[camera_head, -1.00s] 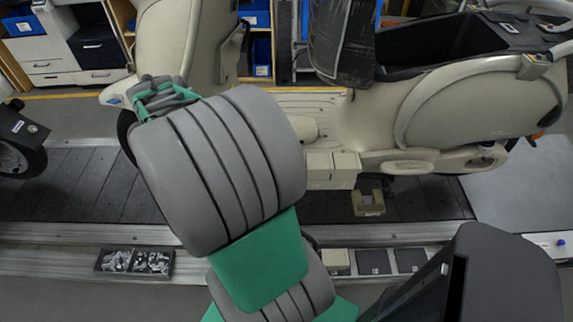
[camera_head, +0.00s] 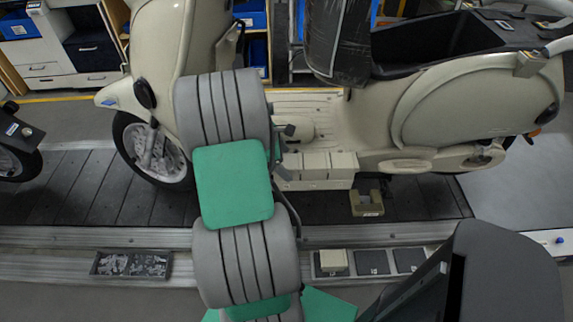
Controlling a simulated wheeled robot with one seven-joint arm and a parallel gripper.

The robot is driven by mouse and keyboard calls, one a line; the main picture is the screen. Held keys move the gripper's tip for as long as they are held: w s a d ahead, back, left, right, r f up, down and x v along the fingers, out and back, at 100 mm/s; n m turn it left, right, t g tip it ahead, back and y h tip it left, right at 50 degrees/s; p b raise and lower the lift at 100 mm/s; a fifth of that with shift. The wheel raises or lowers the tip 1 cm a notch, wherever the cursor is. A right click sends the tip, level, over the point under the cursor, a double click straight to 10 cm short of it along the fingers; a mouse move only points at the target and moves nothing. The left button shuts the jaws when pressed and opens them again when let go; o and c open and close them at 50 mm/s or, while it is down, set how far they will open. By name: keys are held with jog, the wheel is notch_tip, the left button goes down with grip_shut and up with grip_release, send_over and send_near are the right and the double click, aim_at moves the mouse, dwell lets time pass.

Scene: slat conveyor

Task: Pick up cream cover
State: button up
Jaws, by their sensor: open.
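Box-like cream covers (camera_head: 343,168) sit side by side along the lower edge of the cream scooter (camera_head: 430,110), below its footboard. Another cream piece (camera_head: 333,260) lies in the left slot of a low tray at the front rail; I cannot tell from its look which piece is the one named. My gripper (camera_head: 288,152) is at the left end of the row of covers, close to it. Its jaws are open and nothing shows between them. My own grey and green arm hides part of the gripper and the row's left end.
The tray's two other slots (camera_head: 373,262) look dark and flat. A small bracket-like block (camera_head: 367,203) stands on the dark slat conveyor (camera_head: 430,200). A black bin of metal parts (camera_head: 131,264) lies at front left. Another vehicle's wheel (camera_head: 15,160) is at far left.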

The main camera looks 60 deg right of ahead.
jog(key=shift+c, duration=0.5)
jog(key=c, duration=1.5)
